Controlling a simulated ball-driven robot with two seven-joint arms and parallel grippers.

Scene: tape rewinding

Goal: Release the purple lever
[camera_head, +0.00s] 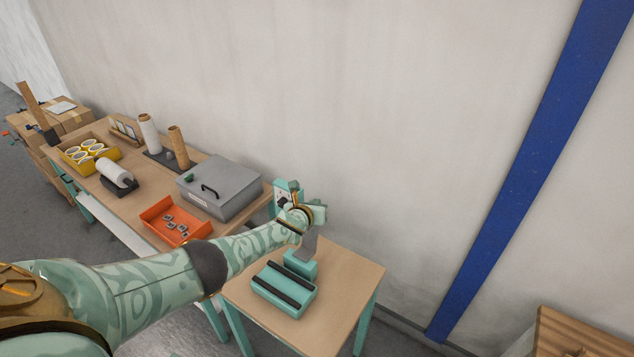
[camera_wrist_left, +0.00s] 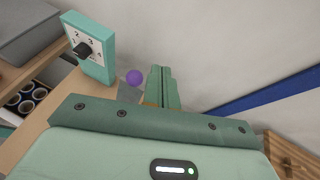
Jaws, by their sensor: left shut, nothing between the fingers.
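The purple lever shows only as a round purple knob (camera_wrist_left: 134,77) in the left wrist view, just left of my fingers, with a small gap between them in the picture. Its shaft is hidden there, and I cannot make the lever out in the head view. My left gripper (camera_wrist_left: 163,88) has its two green fingers together with nothing between them. In the head view the left gripper (camera_head: 313,214) is above the back of the small table, beside the teal dial box. My right gripper is in neither view.
The teal dial box (camera_wrist_left: 95,50) with a black knob and numbers stands left of the purple knob. A teal machine with black rollers (camera_head: 283,290) sits on the small table (camera_head: 345,285). A grey lidded box (camera_head: 222,188) and an orange tray (camera_head: 160,212) are on the long bench.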

